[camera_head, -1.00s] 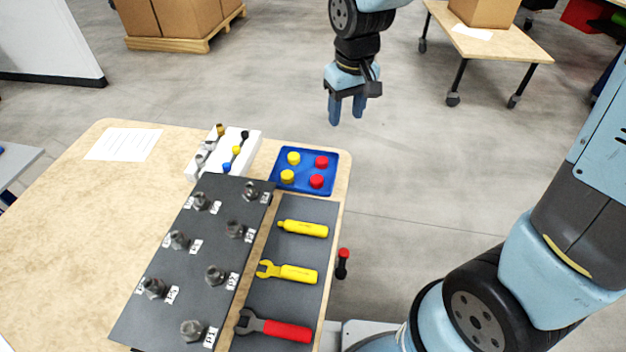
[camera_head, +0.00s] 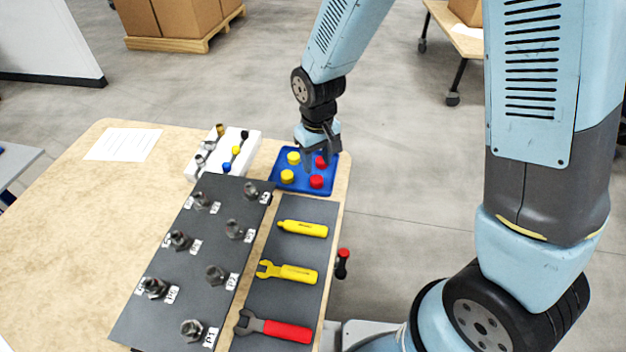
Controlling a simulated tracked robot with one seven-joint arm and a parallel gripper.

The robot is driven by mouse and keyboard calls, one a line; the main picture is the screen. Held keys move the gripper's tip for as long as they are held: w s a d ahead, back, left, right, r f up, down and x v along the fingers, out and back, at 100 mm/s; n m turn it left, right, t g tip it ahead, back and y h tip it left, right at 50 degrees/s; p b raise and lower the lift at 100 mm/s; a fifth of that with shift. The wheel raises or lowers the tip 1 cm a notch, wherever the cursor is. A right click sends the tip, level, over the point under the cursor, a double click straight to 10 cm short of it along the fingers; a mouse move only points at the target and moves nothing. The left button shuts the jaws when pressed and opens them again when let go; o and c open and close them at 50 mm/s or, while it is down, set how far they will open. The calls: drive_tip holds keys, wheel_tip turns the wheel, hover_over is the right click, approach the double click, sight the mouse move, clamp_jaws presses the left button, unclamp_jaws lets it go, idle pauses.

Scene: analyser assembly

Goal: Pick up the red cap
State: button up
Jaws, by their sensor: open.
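Two red caps and two yellow caps sit in a blue tray at the table's back right corner. The nearer red cap (camera_head: 317,181) is in full view in the tray's front right. The farther red cap (camera_head: 321,162) is partly hidden by my gripper's fingers. My gripper (camera_head: 317,162) points down over the blue tray (camera_head: 275,184), with its fingers close to the farther red cap. It is open; I cannot tell whether the fingers touch or straddle that cap.
The yellow caps (camera_head: 293,158) stand left of the fingers. A white rack (camera_head: 248,146) with small parts is left of the tray. In front are a dark board (camera_head: 200,262) with several metal fittings and a grey mat (camera_head: 307,252) with tools. The table's left part is mostly clear.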

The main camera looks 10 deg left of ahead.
sight(316, 178)
drive_tip(key=shift+f, duration=2.85)
drive_tip(key=c, duration=0.8)
drive_tip(key=shift+o, duration=0.2)
drive_tip(key=shift+r, duration=0.1)
